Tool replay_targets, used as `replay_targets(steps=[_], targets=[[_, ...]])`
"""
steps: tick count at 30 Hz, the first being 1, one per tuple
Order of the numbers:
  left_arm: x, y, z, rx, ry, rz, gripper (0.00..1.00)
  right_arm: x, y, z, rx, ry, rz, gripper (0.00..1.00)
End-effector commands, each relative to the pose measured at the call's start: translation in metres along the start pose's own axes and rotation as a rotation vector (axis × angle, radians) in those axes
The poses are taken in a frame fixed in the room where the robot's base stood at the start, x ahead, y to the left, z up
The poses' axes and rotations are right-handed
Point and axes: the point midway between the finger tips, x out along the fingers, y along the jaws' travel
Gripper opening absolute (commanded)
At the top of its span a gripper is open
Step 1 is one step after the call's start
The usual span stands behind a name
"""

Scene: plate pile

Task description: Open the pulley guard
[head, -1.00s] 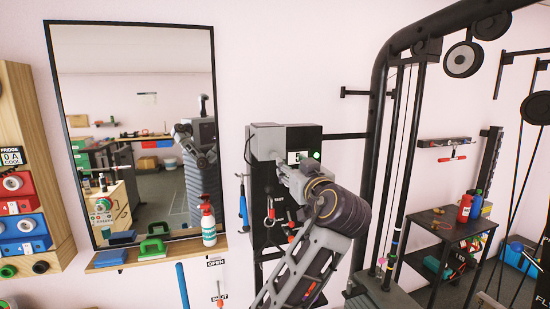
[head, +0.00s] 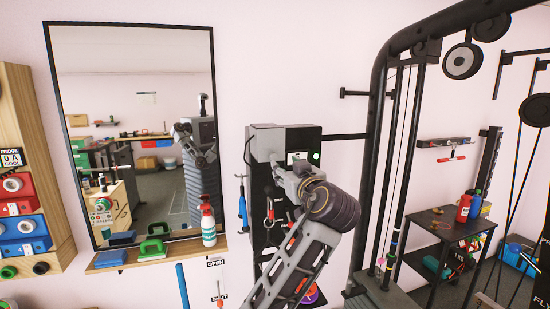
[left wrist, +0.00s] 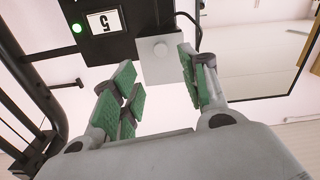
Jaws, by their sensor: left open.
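The pulley guard appears to be the light grey box (head: 266,142) on the upper left of a black wall column. My right gripper is not in view.
A mirror (head: 140,60) and shelf (head: 105,258) are left; the black machine frame (head: 376,120) is close right.

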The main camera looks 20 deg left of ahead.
Motion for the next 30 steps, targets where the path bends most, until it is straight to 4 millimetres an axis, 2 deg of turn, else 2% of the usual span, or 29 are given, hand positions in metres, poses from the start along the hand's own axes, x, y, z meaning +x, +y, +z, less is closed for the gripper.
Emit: replay_targets(steps=[18,24,30], targets=[[0.082,-0.001,-0.002,0.004,-0.001,-0.003,0.44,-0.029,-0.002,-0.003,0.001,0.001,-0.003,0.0],[0.102,0.0,-0.002,0.002,0.0,-0.002,0.44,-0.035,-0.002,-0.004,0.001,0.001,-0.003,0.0],[0.112,0.0,-0.001,0.001,0.0,-0.001,0.44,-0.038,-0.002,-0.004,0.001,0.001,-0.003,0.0]])
